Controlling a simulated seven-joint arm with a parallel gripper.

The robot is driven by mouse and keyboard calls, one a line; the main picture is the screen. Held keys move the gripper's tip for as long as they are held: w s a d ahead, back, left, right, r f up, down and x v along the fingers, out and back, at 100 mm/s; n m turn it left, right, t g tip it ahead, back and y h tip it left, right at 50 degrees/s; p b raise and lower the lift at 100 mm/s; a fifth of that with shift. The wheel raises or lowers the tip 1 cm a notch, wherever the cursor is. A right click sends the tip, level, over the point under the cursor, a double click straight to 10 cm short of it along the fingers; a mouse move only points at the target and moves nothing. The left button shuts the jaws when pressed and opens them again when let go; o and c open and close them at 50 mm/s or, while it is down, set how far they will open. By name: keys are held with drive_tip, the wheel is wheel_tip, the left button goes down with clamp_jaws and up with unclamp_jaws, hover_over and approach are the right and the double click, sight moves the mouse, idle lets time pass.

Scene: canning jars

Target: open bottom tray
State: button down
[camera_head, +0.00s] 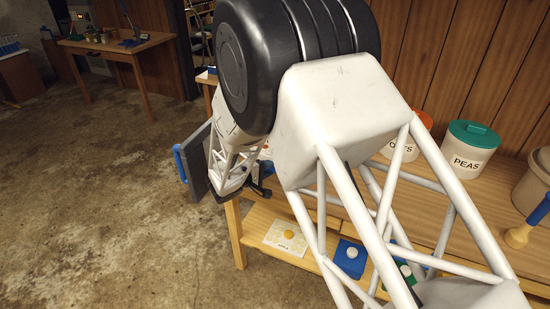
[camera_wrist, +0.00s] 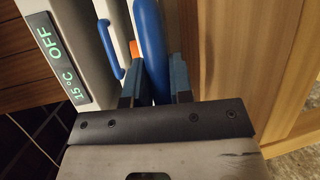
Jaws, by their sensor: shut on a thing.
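In the wrist view a pale appliance (camera_wrist: 88,75) with a lit display (camera_wrist: 58,62) reading 15 °C OFF stands at the left. A long blue handle (camera_wrist: 150,35) runs between the two blue fingers of my gripper (camera_wrist: 157,78), which is shut on it. A smaller blue handle (camera_wrist: 108,50) is on the appliance, left of the fingers and clear of them. Which handle belongs to the bottom tray I cannot tell. In the head view my arm hides most of the appliance; a grey panel (camera_head: 196,150) with a blue handle (camera_head: 180,163) juts out at its left.
A wooden bench (camera_head: 236,235) stands under my arm, with a lidded PEAS canister (camera_head: 468,150) at the right. The concrete floor (camera_head: 100,210) at the left is open.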

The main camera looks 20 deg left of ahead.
drive_tip(key=shift+s, duration=2.4)
drive_tip(key=c, duration=1)
unclamp_jaws()
drive_tip(key=shift+s+a, duration=0.1)
drive_tip(key=shift+v, duration=3.75)
